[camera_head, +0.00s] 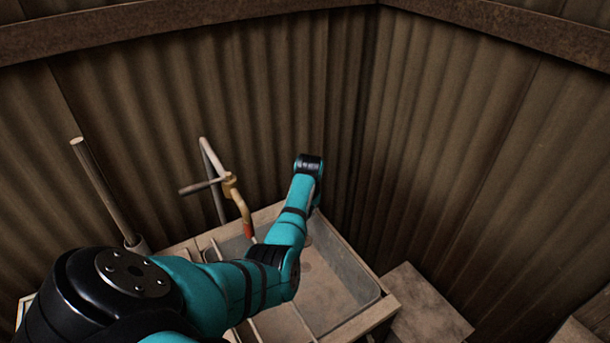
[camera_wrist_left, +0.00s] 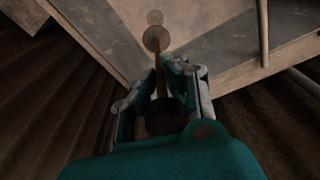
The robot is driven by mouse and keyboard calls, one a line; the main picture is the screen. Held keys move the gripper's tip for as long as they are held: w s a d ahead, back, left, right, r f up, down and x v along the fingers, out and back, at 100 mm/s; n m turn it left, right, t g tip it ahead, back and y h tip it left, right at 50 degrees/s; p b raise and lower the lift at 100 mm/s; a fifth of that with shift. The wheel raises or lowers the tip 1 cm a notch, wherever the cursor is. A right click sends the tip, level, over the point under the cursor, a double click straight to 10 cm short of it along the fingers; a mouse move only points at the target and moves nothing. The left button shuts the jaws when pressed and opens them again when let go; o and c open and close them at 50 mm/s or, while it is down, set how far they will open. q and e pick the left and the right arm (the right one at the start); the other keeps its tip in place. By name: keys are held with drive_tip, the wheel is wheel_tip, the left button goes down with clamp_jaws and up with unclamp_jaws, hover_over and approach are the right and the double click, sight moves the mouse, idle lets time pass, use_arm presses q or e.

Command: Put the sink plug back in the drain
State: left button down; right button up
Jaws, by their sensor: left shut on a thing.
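My left gripper (camera_wrist_left: 163,72) is shut on the thin stem of the sink plug (camera_wrist_left: 156,38), whose round brown end points away from the jaws, over the sink. In the left wrist view a second round spot, seemingly the drain (camera_wrist_left: 155,17), shows just beyond the plug; a gap in height between them cannot be judged. In the head view my left arm reaches across the sink (camera_head: 340,285), its wrist above the far right corner. There the jaws and plug are hidden behind the arm. My right gripper is out of view.
A faucet with a red-tipped spout (camera_head: 248,229) stands at the sink's back left, close to my left arm. A slanted pole (camera_head: 100,188) rises further left. Corrugated walls (camera_head: 470,150) close in behind and at the right. A low wooden block (camera_head: 425,305) stands right of the sink.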

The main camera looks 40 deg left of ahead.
use_arm(q)
wheel_tip(320, 180, down, 4)
drive_tip(key=b, duration=0.3)
drive_tip(key=shift+r, duration=0.2)
wheel_tip(320, 180, down, 10)
drive_tip(key=b, duration=0.6)
drive_tip(key=shift+b, duration=0.35)
drive_tip(key=shift+s+d+f, duration=0.1)
drive_tip(key=shift+s+f, duration=0.05)
drive_tip(key=shift+f, duration=0.3)
drive_tip(key=c, duration=1.4)
unclamp_jaws()
drive_tip(key=shift+o, duration=0.2)
drive_tip(key=shift+r, duration=0.1)
